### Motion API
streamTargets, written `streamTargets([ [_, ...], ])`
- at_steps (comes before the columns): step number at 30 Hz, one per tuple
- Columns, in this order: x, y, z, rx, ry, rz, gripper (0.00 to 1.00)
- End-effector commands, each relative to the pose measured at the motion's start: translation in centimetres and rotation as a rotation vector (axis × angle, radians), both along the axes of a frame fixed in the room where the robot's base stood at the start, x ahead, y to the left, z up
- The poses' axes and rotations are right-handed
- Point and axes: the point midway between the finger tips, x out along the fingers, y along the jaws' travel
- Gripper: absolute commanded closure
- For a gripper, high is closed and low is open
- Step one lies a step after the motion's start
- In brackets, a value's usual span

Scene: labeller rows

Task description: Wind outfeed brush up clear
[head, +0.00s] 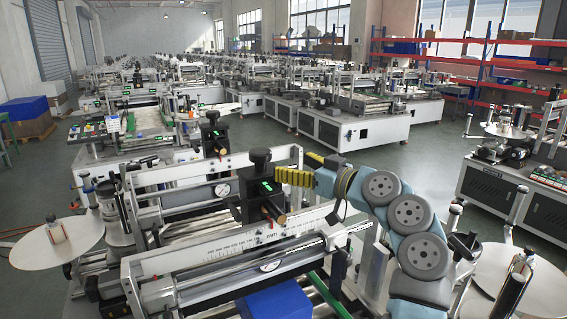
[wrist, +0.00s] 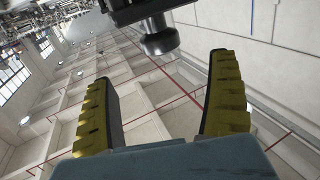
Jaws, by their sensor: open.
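A black adjuster block (head: 258,187) with a small green display and a dark top knob (head: 259,156) stands on the nearest labeller's ruled crossbar (head: 235,245). My gripper (head: 282,174), with yellow ribbed fingers, is just right of the block at about knob height. In the wrist view its two fingers (wrist: 163,70) are apart with nothing between them. A dark block with a round metallic knob (wrist: 160,42) shows beyond the fingertips at the top there. I cannot make out the brush itself.
A second black adjuster (head: 213,132) stands on the crossbar behind. A blue box (head: 277,302) sits on the conveyor below. White reel discs (head: 55,243) are at the left and lower right. Open floor (head: 330,160) lies behind the machine.

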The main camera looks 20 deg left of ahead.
Motion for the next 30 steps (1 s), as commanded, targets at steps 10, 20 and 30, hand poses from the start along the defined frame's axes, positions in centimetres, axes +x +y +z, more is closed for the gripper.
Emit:
streamTargets([
  [10,-0.3,-0.5,-0.1,0.000,0.001,0.001,0.10],
  [20,0.8,3.1,2.9,0.155,0.067,-0.035,0.10],
  [30,2.5,10.9,11.3,0.724,0.326,-0.103,0.10],
])
